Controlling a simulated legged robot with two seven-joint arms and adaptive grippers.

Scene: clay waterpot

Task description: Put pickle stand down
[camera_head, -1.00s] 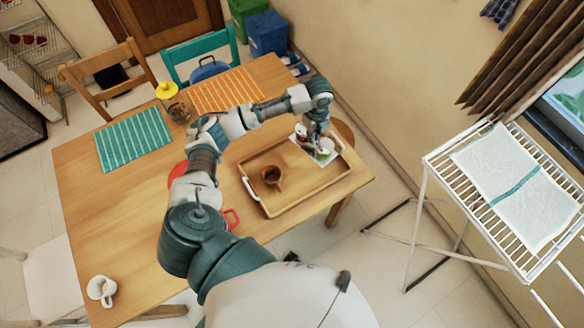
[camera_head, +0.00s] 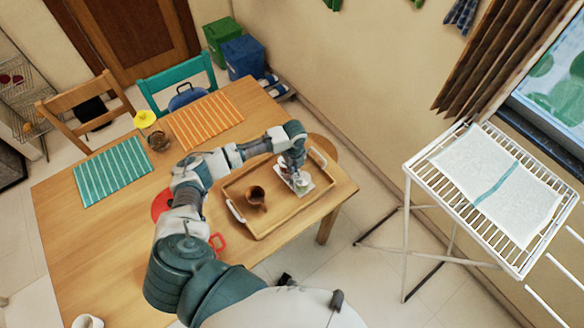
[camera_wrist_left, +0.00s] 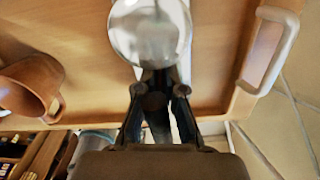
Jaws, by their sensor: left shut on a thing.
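The pickle stand (camera_head: 302,184) is a small white stand with jars, at the right end of the wooden tray (camera_head: 233,190) in the head view. My left gripper (camera_head: 292,165) is shut on it from above and hides part of it. In the left wrist view, the gripper (camera_wrist_left: 160,88) is closed at the stand, where a round clear and white part (camera_wrist_left: 150,30) shows. The stand is over the tray floor, but I cannot tell whether it touches. My right gripper is not in view.
A brown clay pot (camera_head: 256,196) stands in the tray, left of the stand; it also shows in the left wrist view (camera_wrist_left: 32,85). A white tray handle (camera_wrist_left: 275,50) is to the right there.

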